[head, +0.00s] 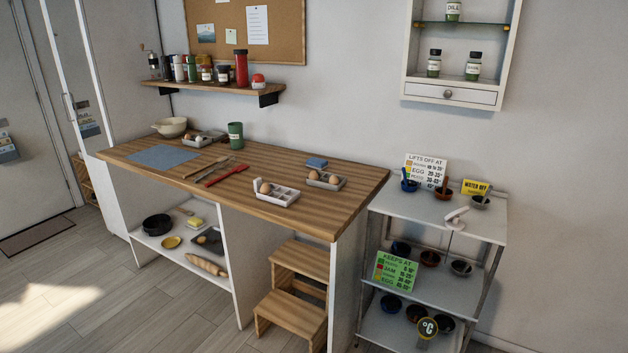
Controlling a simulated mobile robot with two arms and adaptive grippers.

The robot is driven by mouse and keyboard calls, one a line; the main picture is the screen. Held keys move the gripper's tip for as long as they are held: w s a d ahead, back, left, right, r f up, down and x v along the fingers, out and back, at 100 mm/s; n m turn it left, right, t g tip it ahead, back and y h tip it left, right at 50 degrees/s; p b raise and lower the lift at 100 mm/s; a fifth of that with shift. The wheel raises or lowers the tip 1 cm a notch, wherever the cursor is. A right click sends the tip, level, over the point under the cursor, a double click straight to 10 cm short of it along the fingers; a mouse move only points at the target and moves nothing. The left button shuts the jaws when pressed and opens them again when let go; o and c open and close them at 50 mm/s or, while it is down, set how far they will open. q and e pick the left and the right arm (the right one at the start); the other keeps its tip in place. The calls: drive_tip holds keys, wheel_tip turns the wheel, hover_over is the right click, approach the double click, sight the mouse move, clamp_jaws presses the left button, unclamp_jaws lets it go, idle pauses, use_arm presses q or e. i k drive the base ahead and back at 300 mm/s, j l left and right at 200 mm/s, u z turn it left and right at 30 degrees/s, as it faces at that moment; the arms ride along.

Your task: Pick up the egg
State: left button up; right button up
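Several brown eggs are in view on the wooden counter (330,215). One egg (265,187) sits in the left part of a white divided tray (290,197) near the counter's front. Two more eggs (323,176) sit in a grey tray (341,185) just behind and to the right. A third tray (216,135) at the back left holds small round things that look like eggs, some pale; they are too small to tell. Neither of my grippers shows in the head view.
Red and wooden utensils (226,174), a blue mat (163,157), a bowl (172,127), a green canister (236,135) and a blue block (316,162) share the counter. A step stool (295,300) stands beneath it. A metal shelf (480,222) with signs and bowls stands at right.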

sight(313, 175)
drive_tip(key=i+j+u, duration=0.1)
drive_tip(key=i, duration=1.3)
